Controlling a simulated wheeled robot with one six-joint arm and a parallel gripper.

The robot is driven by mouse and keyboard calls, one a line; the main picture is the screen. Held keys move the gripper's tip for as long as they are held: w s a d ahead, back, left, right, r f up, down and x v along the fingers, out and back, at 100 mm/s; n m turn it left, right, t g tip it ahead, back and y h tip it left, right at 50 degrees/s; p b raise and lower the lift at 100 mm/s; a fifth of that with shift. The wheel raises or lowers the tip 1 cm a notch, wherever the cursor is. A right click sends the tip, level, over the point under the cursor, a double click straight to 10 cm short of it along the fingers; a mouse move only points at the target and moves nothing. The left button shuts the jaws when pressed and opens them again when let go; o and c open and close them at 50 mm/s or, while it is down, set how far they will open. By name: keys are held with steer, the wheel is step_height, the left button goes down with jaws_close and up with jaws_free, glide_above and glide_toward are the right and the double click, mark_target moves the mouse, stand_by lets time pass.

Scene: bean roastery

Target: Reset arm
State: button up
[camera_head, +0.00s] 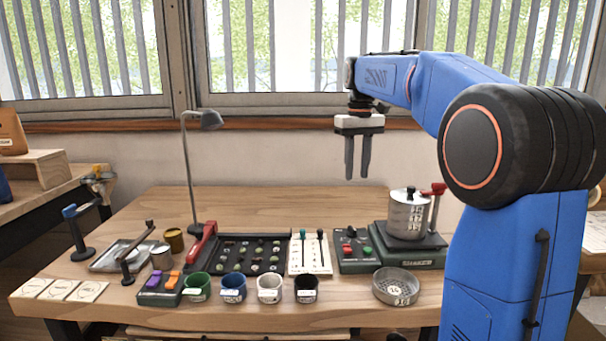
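My gripper (357,160) hangs from my blue arm above the right half of the wooden table, fingers pointing down. Its two dark fingers stand a little apart with a narrow gap between them. Nothing shows between the fingers. They are clear of everything on the table, above and to the left of the metal canister (407,216).
Green, blue, white and black cups (269,288) stand along the front. Behind them are a dark tray (245,252), slider panel (311,254) and button box (356,250). A tall lamp (190,170) rises at left. A round sieve (396,286) sits front right. The table's back middle is clear.

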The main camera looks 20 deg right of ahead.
steer(key=s+a+f+t, duration=0.1)
steer(key=s+a+f, duration=0.1)
steer(key=s+f, duration=0.5)
steer(key=s+a+f+t, duration=0.2)
steer(key=s+f, duration=0.6)
steer(key=s, duration=0.8)
steer(key=s+a+f+m+t, duration=0.1)
steer(key=s+a+f, duration=0.3)
steer(key=s+f, duration=0.4)
steer(key=s, duration=0.3)
steer(key=shift+s+a+t, duration=0.15)
steer(key=shift+s+t, duration=0.2)
steer(key=shift+t, duration=0.05)
